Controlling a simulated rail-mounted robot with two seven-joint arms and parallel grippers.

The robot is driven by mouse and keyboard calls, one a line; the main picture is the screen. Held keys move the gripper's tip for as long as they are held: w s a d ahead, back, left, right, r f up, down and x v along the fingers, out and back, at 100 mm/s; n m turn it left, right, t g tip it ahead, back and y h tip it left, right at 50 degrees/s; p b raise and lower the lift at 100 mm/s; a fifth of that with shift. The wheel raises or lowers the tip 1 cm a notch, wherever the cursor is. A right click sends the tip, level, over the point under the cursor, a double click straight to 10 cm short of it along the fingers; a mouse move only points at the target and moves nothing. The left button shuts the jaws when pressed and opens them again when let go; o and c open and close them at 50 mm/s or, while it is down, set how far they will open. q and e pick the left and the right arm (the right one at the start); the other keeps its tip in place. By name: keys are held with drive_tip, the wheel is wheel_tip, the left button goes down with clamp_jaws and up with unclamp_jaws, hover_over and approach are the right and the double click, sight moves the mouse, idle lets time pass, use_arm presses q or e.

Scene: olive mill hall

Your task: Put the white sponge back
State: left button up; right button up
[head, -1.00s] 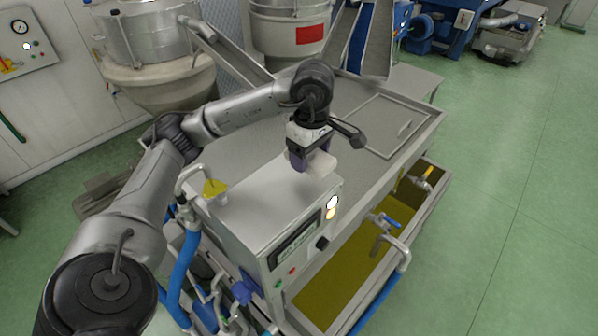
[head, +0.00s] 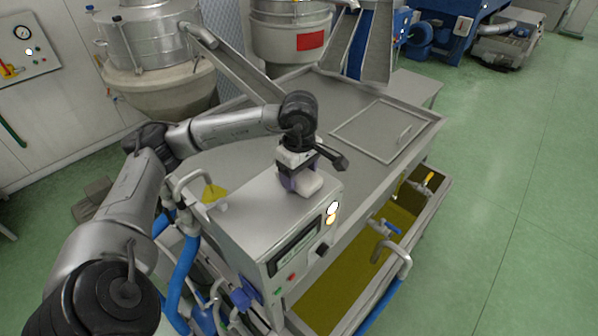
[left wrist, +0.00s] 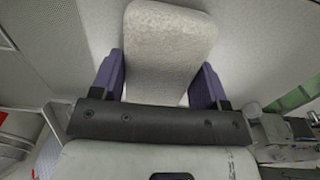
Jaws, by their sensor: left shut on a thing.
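The white sponge (left wrist: 165,50) is between the two purple fingers of my left gripper (left wrist: 163,82) in the left wrist view. In the head view the left gripper (head: 299,186) is shut on the sponge (head: 309,184) at the top of a grey control box (head: 255,215). The sponge is low over the box top or touching it; I cannot tell which. The fingers hide part of the sponge. My right gripper is not in view.
A steel table with a hatch (head: 378,130) lies behind. An oil-filled trough (head: 345,258) with blue-handled (head: 383,225) and yellow-handled (head: 428,178) valves runs along the right.

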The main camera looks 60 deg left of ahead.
use_arm(q)
drive_tip(key=o, duration=0.8)
drive_tip(key=shift+f, duration=0.1)
drive_tip(key=shift+o, duration=0.2)
wheel_tip(320, 180, up, 6)
drive_tip(key=shift+r, duration=0.1)
drive_tip(key=shift+r+p, duration=1.55)
drive_tip(key=shift+r, duration=1.45)
